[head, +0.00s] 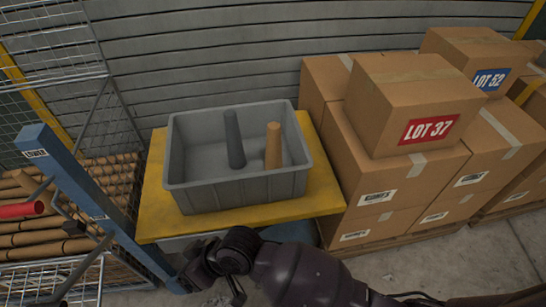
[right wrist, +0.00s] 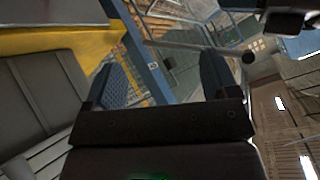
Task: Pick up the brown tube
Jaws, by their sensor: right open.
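A brown tube (head: 273,146) stands in the right part of a grey bin (head: 240,190), tilted slightly in the picture. A dark grey tube (head: 234,138) is in the same bin, to its left. My right gripper (head: 212,280) is in front of and below the table's front edge, well apart from the brown tube. The right wrist view shows its two fingers (right wrist: 164,78) spread with nothing between them. Part of the grey bin shows at the left of that view (right wrist: 45,90), but the brown tube does not. My left gripper is not visible.
The bin sits on a yellow table (head: 325,190). Cardboard boxes (head: 385,165) are stacked close on the right. A slatted wall (head: 220,55) stands behind.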

